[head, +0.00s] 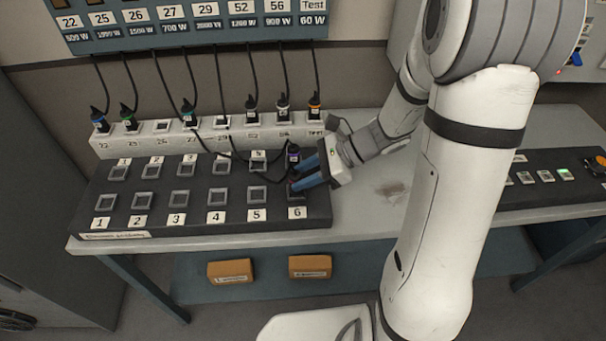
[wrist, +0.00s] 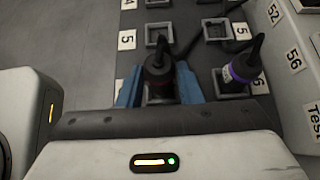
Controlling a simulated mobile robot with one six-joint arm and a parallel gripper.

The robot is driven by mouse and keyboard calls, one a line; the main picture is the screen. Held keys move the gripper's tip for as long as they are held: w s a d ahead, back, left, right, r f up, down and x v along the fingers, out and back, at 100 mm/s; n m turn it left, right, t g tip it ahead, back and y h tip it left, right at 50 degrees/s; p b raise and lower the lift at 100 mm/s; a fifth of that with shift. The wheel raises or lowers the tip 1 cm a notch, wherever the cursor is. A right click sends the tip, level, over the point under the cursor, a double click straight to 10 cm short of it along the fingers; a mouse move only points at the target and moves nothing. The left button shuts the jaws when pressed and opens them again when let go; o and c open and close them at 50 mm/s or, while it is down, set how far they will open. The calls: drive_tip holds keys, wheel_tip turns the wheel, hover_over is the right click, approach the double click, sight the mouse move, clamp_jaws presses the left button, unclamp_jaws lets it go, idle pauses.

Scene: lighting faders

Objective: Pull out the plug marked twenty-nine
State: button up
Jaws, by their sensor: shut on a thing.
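My gripper (head: 306,178) is shut on a black plug with a reddish band (wrist: 157,72), its blue fingers (wrist: 188,85) on either side of it. The plug is at the lower-row socket marked 6 (head: 297,212); whether it is seated fully is unclear. A cord rises from its top. A second plug with a purple band (head: 293,154) stands in the upper socket of that column, beside my gripper; it also shows in the wrist view (wrist: 240,68). The board (head: 208,29) has a 29 label. No number is readable on either plug, so I cannot tell which is twenty-nine.
Several corded plugs stand in the white rear strip (head: 100,143), where the spaces at 26 and 29 look empty. The black socket panel (head: 150,184) has several empty sockets. Cords hang across it. A second panel (head: 545,192) lies to the right, past bare tabletop (head: 390,215).

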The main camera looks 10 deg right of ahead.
drive_tip(key=shift+r+p, duration=1.45)
drive_tip(key=shift+r, duration=0.45)
